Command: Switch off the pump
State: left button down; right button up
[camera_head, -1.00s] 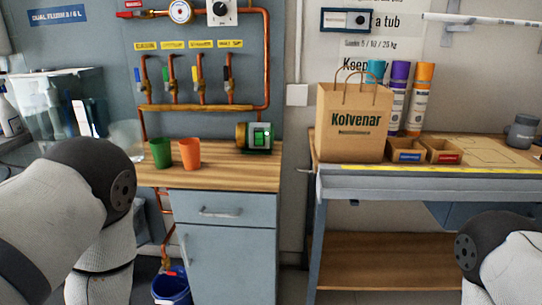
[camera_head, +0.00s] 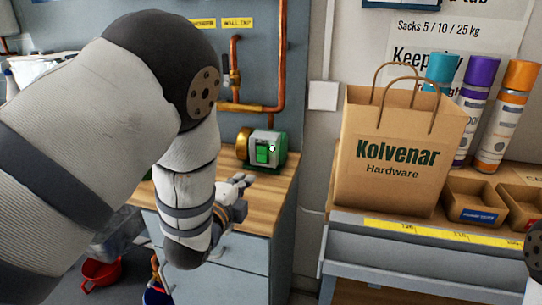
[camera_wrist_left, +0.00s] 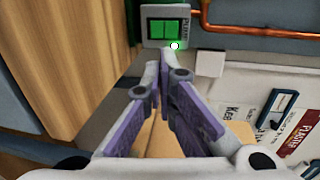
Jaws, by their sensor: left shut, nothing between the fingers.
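The pump (camera_head: 243,147) is a small unit with a brass-coloured end, standing on the wooden counter against the wall. Its light front plate carries a green switch (camera_head: 263,153) and a small glowing green light. In the left wrist view the green switch (camera_wrist_left: 165,29) lies just beyond the fingertips, with the lit green lamp beside it. My left gripper (camera_head: 246,180) is shut and empty, low in front of the pump and pointing towards it. In the left wrist view its fingertips (camera_wrist_left: 164,56) look apart from the switch. My right gripper is out of view.
My left arm covers the counter's left part. Copper pipes (camera_head: 281,62) run up the wall behind the pump. A Kolvenar paper bag (camera_head: 396,160) stands on the bench at right, beside spray cans (camera_head: 507,118) and small cardboard trays (camera_head: 473,204).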

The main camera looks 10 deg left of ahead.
aim_at(264, 157)
pick_arm(q)
jog(key=shift+s+a, duration=0.15)
jog(key=shift+s, duration=0.1)
jog(key=w+b, duration=0.1)
jog(key=w, duration=0.3)
jog(key=w+f, duration=0.1)
jog(key=w, duration=0.3)
jog(key=w+f+b, duration=0.1)
jog(key=w, duration=0.4)
jog(key=shift+d+f+b, duration=0.25)
jog(key=shift+b, duration=0.05)
jog(key=shift+w+r, duration=0.2)
jog(key=shift+w, duration=0.3)
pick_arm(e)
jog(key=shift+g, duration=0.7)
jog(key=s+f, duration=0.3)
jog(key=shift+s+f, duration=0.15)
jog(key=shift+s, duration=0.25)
